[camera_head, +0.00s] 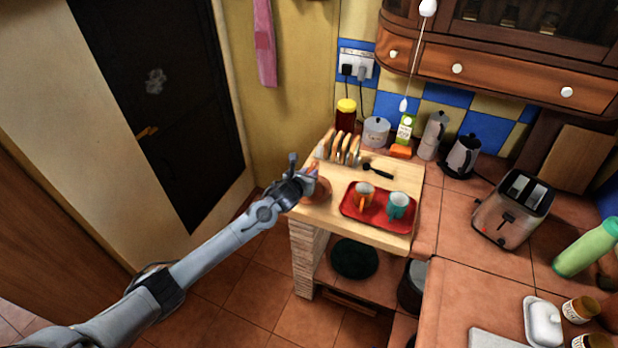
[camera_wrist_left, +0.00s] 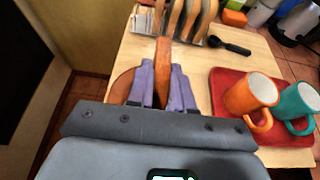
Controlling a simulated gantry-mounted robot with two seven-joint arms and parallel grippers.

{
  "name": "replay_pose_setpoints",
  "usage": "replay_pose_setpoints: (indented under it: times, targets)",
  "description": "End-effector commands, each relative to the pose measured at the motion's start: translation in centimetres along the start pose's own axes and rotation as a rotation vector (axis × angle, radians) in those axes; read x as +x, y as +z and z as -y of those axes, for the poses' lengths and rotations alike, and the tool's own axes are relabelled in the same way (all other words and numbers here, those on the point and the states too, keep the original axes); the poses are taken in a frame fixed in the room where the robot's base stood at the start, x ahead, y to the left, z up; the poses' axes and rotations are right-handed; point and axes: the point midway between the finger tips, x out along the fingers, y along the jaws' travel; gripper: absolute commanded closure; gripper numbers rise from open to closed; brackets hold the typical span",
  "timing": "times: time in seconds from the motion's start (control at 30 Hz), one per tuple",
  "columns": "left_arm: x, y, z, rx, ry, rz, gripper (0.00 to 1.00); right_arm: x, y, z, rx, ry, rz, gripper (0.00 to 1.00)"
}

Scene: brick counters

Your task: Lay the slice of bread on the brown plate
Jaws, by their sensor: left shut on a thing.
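My left gripper (camera_head: 306,183) is over the left edge of the wooden counter. In the left wrist view its two purple-grey fingers (camera_wrist_left: 164,90) are shut on a slice of bread (camera_wrist_left: 163,58), which stands upright, edge-on to the camera. The brown plate (camera_head: 322,193) lies on the counter under the gripper; in the left wrist view its rim (camera_wrist_left: 122,86) shows left of the fingers. The gripper hides part of the plate and most of the slice in the head view. I cannot tell whether the slice touches the plate. My right gripper is not in view.
A rack with several bread slices (camera_head: 340,150) stands behind the plate, near a black utensil (camera_head: 378,170). A red tray (camera_head: 378,222) with an orange mug (camera_head: 364,195) and a teal mug (camera_head: 398,206) is to the right. A toaster (camera_head: 513,210) stands farther right.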

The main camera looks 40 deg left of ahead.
Motion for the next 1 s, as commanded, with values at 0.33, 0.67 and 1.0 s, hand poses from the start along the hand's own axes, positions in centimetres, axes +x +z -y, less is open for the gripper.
replay_pose_setpoints:
  times: [0.33,0.67,1.0]
  targets:
    - [0.58,-1.35,0.03,0.000,-0.001,0.001,1.00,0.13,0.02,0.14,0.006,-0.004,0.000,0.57]
    - [0.66,-1.57,0.03,0.000,0.000,0.001,0.56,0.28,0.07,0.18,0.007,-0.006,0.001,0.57]
    - [0.59,-1.41,0.06,-0.001,-0.001,0.001,0.54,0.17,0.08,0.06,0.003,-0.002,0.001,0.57]
